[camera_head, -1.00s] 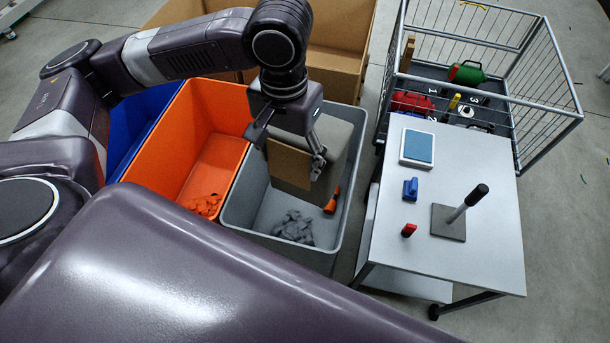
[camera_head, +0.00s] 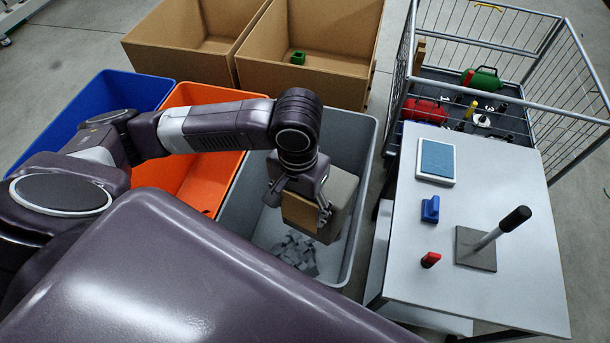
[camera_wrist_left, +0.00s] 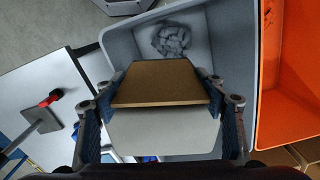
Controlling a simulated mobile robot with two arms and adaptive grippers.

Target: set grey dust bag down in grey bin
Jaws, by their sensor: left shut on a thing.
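The grey dust bag (camera_head: 343,190) is a grey block with a brown cardboard plate on one face. My left gripper (camera_head: 297,203) is shut on it, one finger on each side. In the left wrist view the bag (camera_wrist_left: 162,132) sits between the fingers, its brown plate uppermost in the picture. The grey bin (camera_head: 366,140) is an open tub with loose grey scraps (camera_head: 297,252) on its floor. The bag is within the bin's outline, above the floor beside the scraps; its exact height is unclear. My right gripper is not in view.
An orange bin (camera_head: 188,95) and a blue bin (camera_head: 110,88) stand left of the grey bin. Cardboard boxes (camera_head: 305,80) stand behind. A white table (camera_head: 480,250) with small tools is close on the right, with a wire cage (camera_head: 560,100) beyond it.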

